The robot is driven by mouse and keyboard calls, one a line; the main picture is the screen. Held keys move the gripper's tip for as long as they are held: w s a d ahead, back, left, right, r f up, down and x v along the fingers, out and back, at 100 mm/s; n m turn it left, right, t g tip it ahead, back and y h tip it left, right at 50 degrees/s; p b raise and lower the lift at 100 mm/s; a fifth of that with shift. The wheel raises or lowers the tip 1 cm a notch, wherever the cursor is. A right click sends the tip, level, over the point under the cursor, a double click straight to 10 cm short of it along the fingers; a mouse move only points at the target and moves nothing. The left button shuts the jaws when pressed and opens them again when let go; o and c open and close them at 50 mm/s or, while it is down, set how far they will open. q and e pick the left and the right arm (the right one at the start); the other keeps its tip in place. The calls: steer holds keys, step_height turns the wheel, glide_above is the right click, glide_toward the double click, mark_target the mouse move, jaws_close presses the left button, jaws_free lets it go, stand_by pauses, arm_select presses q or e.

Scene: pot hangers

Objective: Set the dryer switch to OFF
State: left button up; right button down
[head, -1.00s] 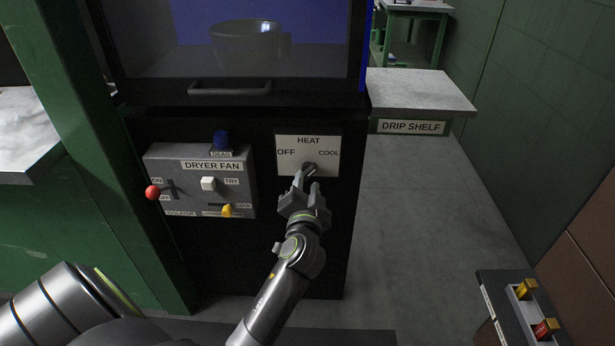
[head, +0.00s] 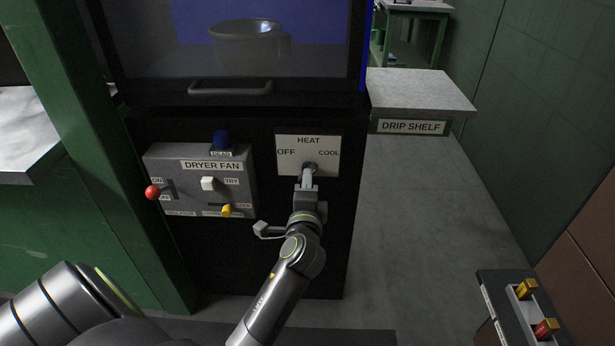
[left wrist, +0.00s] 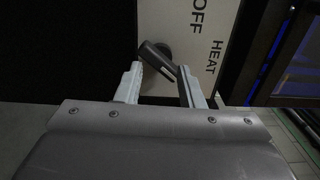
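The dryer switch is a dark knob (head: 310,167) on a white plate (head: 290,167) marked OFF at left, HEAT at top and COOL at right. In the left wrist view the switch's dark handle (left wrist: 163,60) lies slanted, its pale-marked end toward the lower right. The exact setting it points at is hard to tell. My left gripper (head: 307,179) is at the knob, seen edge-on in the head view. In the left wrist view its fingers (left wrist: 158,72) are apart, with the handle at and between their tips; contact is unclear. My right gripper is out of view.
Left of the switch is a DRYER FAN box (head: 200,180) with a red-knobbed lever, buttons and a yellow knob. Above is the dryer door with a handle (head: 230,88), a pot (head: 245,45) behind it. A drip shelf (head: 420,92) stands right.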

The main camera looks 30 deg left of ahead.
arm_select(q)
steer(key=n+b, duration=0.5)
steer(key=n, duration=0.5)
steer(key=shift+w, duration=0.15)
steer(key=x, duration=0.2)
steer(key=shift+w+a, duration=0.15)
steer(key=shift+w, duration=0.1)
stand_by(0.3)
